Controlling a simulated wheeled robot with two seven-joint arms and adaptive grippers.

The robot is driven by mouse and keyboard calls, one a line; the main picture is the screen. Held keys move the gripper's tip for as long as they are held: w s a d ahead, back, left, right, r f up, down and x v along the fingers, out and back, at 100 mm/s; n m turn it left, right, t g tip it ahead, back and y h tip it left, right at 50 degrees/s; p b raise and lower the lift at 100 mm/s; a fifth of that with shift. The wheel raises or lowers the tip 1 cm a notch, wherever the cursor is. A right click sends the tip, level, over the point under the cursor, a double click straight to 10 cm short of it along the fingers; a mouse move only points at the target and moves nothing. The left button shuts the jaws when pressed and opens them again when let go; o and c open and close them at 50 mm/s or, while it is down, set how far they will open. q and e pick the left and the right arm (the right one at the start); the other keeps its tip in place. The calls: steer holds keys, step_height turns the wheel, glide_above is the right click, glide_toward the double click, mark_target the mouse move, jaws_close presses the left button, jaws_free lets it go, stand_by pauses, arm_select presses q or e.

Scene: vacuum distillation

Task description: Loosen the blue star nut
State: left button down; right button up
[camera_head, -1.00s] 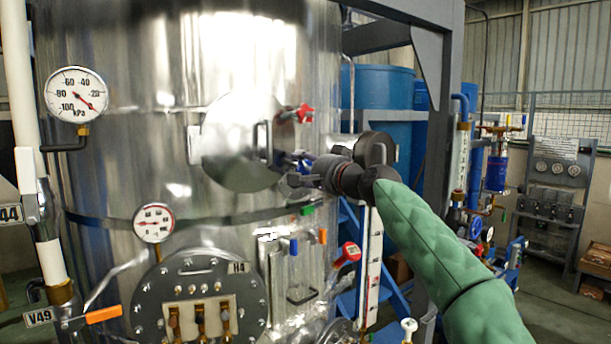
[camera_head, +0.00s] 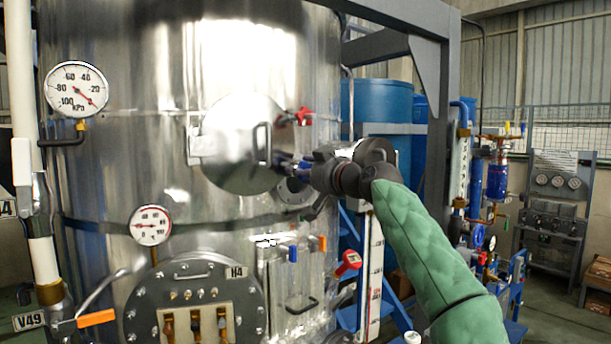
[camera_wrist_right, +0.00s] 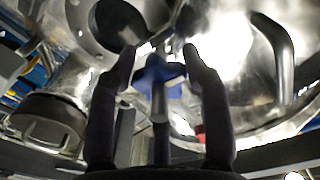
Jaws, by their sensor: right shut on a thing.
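The fingers stand on either side of the nut. In the head view my right gripper (camera_head: 304,168) is at the right edge of the round polished hatch (camera_head: 236,150) and hides most of the nut. A red star nut (camera_head: 304,116) sits above it at the upper edge of the hatch. My left gripper is not in view.
The large steel vessel (camera_head: 110,150) fills the left. A dark round port (camera_head: 293,190) lies just below my gripper. A pressure gauge (camera_head: 76,90), a red valve handle (camera_head: 348,262) and a flange marked H4 (camera_head: 140,312) surround the area.

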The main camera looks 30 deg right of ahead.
steer(key=n, duration=0.3)
steer(key=n+b, duration=0.1)
steer(key=n, duration=0.1)
steer(key=shift+s+r, duration=0.2)
steer(key=shift+r, duration=0.15)
steer(key=n, duration=0.6)
steer(key=shift+n+b, duration=0.35)
steer(key=shift+n, duration=0.05)
steer(key=o, duration=1.2)
steer(key=shift+w+a+f, duration=0.1)
steer(key=shift+w, duration=0.05)
steer(key=shift+c, duration=0.2)
steer(key=shift+a+f, duration=0.1)
steer(key=shift+f, duration=0.05)
steer(key=s, duration=1.2)
steer(key=shift+d, duration=0.45)
